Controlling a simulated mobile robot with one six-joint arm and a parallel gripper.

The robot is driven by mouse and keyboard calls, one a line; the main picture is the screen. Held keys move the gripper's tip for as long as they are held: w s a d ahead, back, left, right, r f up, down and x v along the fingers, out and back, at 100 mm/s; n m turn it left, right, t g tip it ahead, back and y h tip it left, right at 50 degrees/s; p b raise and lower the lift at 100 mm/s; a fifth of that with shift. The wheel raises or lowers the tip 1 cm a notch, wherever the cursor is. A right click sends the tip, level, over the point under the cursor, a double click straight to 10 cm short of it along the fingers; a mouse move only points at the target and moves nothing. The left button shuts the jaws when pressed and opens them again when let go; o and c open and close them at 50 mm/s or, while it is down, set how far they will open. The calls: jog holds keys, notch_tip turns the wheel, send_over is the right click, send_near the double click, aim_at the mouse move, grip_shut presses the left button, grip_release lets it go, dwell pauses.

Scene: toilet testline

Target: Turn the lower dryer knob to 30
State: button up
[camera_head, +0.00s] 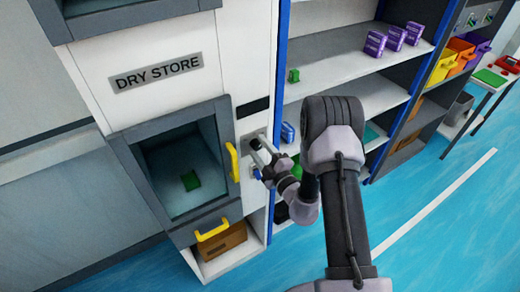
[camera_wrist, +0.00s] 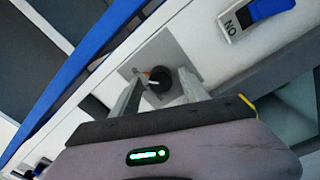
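The dryer knob (camera_wrist: 159,80) is round and black with a white pointer, on a grey square plate in the wrist view. A small orange mark shows at its edge. The dial numbers are too small to read. My gripper (camera_wrist: 162,74) has one finger on each side of the knob, with a narrow gap visible, so it looks open; contact cannot be made out. In the head view my gripper (camera_head: 256,147) is at the front panel right of the DRY STORE cabinet's (camera_head: 95,55) window, and hides the knob.
A blue switch (camera_wrist: 268,8) marked ON sits close to the right finger. A yellow door handle (camera_head: 232,162) is just left of my gripper. Shelves with purple boxes (camera_head: 375,43) stand to the right. Blue floor is clear at right.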

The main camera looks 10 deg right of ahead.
jog(key=b+v, duration=0.1)
jog(key=v, duration=1.6)
jog(key=shift+s+b, duration=0.2)
jog(key=shift+b, duration=0.15)
jog(key=shift+d, duration=0.1)
